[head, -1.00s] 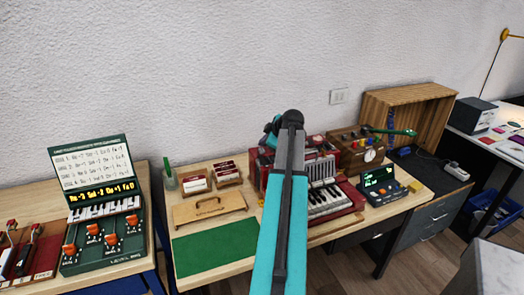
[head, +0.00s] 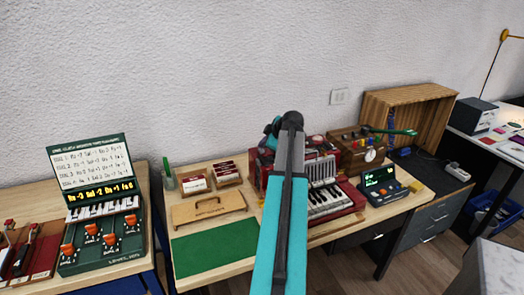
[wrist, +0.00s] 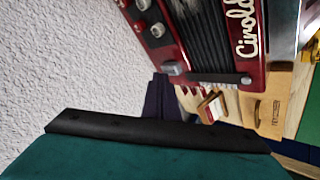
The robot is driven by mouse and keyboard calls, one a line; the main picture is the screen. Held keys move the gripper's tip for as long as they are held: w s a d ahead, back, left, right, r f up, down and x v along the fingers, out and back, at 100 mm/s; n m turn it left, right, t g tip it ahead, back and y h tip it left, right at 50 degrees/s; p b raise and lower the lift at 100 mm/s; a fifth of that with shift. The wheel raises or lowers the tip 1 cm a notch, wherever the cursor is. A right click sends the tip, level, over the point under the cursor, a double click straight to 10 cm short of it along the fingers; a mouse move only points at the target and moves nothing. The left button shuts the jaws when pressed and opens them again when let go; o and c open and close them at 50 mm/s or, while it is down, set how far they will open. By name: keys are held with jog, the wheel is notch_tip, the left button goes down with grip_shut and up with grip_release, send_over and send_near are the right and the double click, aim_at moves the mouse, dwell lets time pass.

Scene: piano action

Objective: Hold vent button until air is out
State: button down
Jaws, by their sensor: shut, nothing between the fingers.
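A red accordion (head: 338,203) with white keys and dark bellows stands on the wooden table, partly hidden behind my teal arm. In the wrist view the accordion (wrist: 200,40) appears turned sideways, with white lettering and several pale round knobs on its end. A grey block-like button (wrist: 173,68) and a small round stud sit near its lower edge; I cannot tell which is the vent button. My gripper (wrist: 158,130) shows as a black bar on a teal body, shut and empty, apart from the accordion in that view. Its fingertips are hidden in the head view.
A blue device with a green screen (head: 380,182) stands right of the accordion, a brown box with a dial (head: 352,148) behind. A wooden case (head: 205,208), card holders (head: 194,183) and a green mat (head: 215,248) lie left. The white wall (head: 230,80) is close behind.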

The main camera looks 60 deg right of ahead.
aim_at(263, 150)
jog(key=shift+f+b, duration=0.35)
jog(key=shift+f, duration=0.1)
dwell(1.3)
jog(key=shift+r, duration=0.1)
dwell(3.0)
jog(key=shift+r, duration=0.8)
jog(key=shift+r+p, duration=0.95)
jog(key=shift+r, duration=1.55)
